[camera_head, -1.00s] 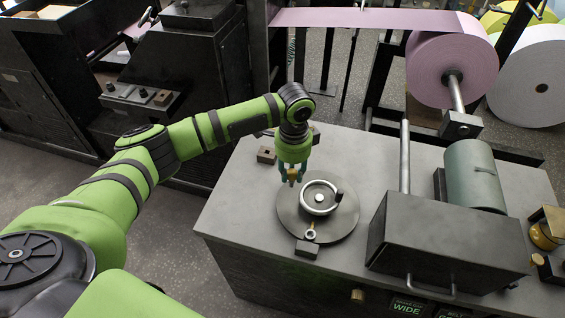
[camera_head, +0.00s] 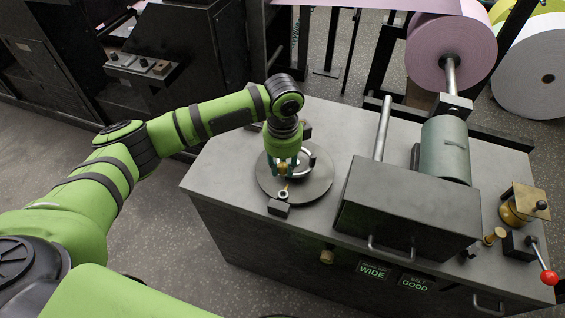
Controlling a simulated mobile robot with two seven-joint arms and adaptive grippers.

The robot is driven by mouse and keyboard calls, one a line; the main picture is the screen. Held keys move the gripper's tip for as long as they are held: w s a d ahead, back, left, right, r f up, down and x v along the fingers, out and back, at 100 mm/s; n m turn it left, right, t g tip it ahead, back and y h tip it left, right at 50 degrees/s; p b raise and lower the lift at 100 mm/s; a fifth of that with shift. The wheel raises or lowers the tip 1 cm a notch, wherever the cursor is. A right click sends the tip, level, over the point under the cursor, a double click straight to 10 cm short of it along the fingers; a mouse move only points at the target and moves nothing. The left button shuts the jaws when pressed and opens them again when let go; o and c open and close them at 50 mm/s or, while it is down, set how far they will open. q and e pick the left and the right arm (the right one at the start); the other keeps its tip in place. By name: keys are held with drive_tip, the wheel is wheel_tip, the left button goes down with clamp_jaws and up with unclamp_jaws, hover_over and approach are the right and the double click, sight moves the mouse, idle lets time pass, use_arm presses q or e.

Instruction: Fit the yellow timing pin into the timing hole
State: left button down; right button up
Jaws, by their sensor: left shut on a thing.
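My left gripper (camera_head: 283,170) points down over the left part of a round dark disc (camera_head: 318,186) on the grey bench. It is shut on the yellow timing pin (camera_head: 283,166), of which only a small part shows between the fingers. A light handwheel ring (camera_head: 309,160) on the disc is partly hidden behind the gripper. Just below the fingers, a small pale ring (camera_head: 283,194) sits by a dark block (camera_head: 278,209) at the disc's front edge. I cannot make out the timing hole for certain, or whether the pin touches anything. My right gripper is not in view.
A dark box housing (camera_head: 405,208) and a green-grey roller (camera_head: 446,150) stand to the right on the bench (camera_head: 226,178). A red-knobbed lever (camera_head: 548,277) is at the far right. The pink roll (camera_head: 451,50) stands behind. The bench left of the disc is clear.

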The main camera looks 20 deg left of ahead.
sight(283, 179)
use_arm(q)
drive_tip(key=shift+d+r+p, duration=0.1)
drive_tip(key=shift+r+p, duration=0.05)
drive_tip(key=shift+p, duration=0.25)
drive_tip(key=shift+f, duration=0.3)
drive_tip(key=shift+f+b, duration=1.25)
drive_tip(key=shift+f, duration=1.5)
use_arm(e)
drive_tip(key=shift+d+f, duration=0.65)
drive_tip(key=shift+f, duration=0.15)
use_arm(q)
drive_tip(key=shift+f, duration=0.15)
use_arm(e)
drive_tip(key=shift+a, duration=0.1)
use_arm(q)
drive_tip(key=shift+f, duration=0.35)
drive_tip(key=shift+f, duration=0.1)
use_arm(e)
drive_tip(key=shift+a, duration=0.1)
use_arm(q)
drive_tip(key=shift+f, duration=0.25)
drive_tip(key=shift+f, duration=0.35)
